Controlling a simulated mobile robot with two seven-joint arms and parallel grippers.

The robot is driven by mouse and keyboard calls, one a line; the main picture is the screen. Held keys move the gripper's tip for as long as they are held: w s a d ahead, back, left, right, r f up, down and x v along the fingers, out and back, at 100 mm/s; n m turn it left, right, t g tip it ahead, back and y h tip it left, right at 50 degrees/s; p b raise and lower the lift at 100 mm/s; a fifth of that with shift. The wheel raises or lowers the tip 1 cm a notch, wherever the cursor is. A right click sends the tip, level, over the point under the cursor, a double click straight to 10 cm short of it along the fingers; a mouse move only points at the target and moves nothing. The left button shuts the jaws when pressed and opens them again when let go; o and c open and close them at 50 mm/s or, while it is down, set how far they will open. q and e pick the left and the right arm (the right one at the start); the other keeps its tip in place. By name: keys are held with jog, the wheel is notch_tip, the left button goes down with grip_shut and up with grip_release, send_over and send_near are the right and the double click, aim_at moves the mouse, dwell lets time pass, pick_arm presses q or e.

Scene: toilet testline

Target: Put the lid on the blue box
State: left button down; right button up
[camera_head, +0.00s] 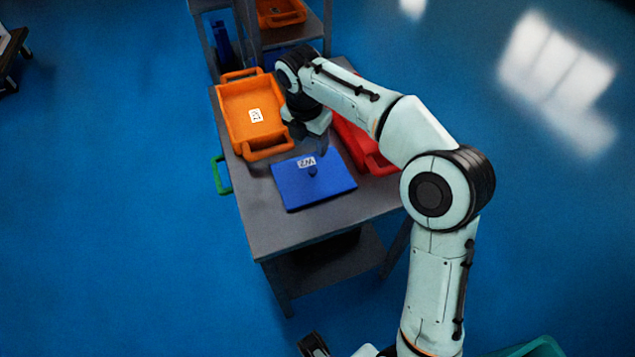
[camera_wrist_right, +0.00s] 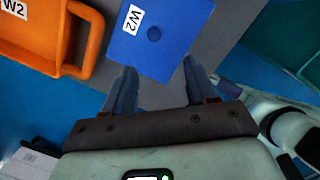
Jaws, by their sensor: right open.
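A flat blue lid (camera_head: 312,187) with a dark round knob and a white W2 label lies on the grey table. The lid also shows in the right wrist view (camera_wrist_right: 165,38), just beyond the fingertips. I cannot tell whether the blue box is beneath it; no open blue box shows clearly. My right gripper (camera_head: 318,142) is above the table, beyond the lid in the head view. In the right wrist view my right gripper (camera_wrist_right: 158,68) is open with nothing between its fingers. My left gripper does not show clearly.
An orange tray (camera_head: 236,97) stands to the left of the right gripper. A red tray (camera_head: 376,160) stands at the right, partly hidden by my arm. A green handle (camera_head: 216,175) shows at the table's left edge. The table front (camera_head: 300,228) is clear.

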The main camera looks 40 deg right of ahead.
jog(key=n, duration=0.1)
jog(key=b, duration=0.2)
send_over(312, 169)
jog(key=s+a, duration=0.1)
jog(key=s, duration=0.1)
jog(key=f, duration=0.7)
jog(key=shift+w+a+f, duration=0.1)
jog(key=shift+w+f, duration=0.1)
jog(key=shift+f, duration=0.1)
jog(key=shift+w+d+f+b, duration=0.15)
jog(key=shift+w+f, duration=0.1)
jog(key=shift+f, duration=0.65)
jog(key=shift+w+d+f+b, duration=0.2)
jog(key=shift+f, duration=0.65)
jog(key=shift+w+d+f+b, duration=0.15)
jog(key=shift+w+f, duration=0.1)
jog(key=shift+f, duration=0.65)
jog(key=shift+r, duration=0.1)
grip_shut()
